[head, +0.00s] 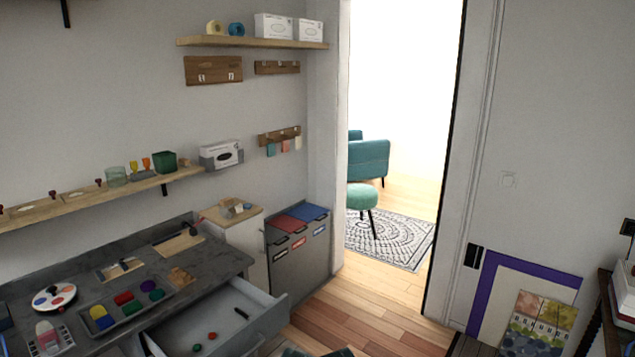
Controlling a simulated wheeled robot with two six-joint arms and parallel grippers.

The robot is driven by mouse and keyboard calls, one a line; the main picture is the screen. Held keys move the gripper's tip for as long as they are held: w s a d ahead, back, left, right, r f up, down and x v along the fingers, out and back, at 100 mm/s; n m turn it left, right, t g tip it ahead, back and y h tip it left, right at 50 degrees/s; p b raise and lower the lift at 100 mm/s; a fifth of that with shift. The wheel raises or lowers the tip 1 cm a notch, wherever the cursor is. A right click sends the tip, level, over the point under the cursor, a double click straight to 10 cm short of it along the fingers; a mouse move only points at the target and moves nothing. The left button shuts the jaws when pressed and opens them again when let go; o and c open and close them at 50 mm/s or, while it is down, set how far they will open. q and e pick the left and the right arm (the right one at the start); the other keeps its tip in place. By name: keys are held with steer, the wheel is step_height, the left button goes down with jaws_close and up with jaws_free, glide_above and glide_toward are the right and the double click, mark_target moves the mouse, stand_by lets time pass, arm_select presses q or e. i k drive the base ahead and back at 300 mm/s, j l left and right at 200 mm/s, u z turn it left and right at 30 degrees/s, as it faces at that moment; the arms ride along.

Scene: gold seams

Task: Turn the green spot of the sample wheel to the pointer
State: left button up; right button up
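The sample wheel (53,297) is a round white disc with several coloured spots, at the left on the dark grey worktop (75,278). Orange, red and blue spots show on it, but they are small. I cannot make out a green spot or the pointer at this size. Neither of my grippers is in view.
A grey tray (110,325) with coloured pieces lies right of the wheel, and a pink-and-white item (47,335) is in front of it. A drawer (262,322) stands open below the worktop, holding small objects. A wall shelf (100,196) runs above.

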mark_target(57, 296)
steer(key=u, duration=1.6)
steer(key=i+j+z, duration=0.35)
steer(key=i, duration=0.3)
steer(key=i+j+z, duration=0.4)
steer(key=i, duration=0.25)
steer(key=i+j+z, duration=0.35)
steer(key=i+j, duration=0.2)
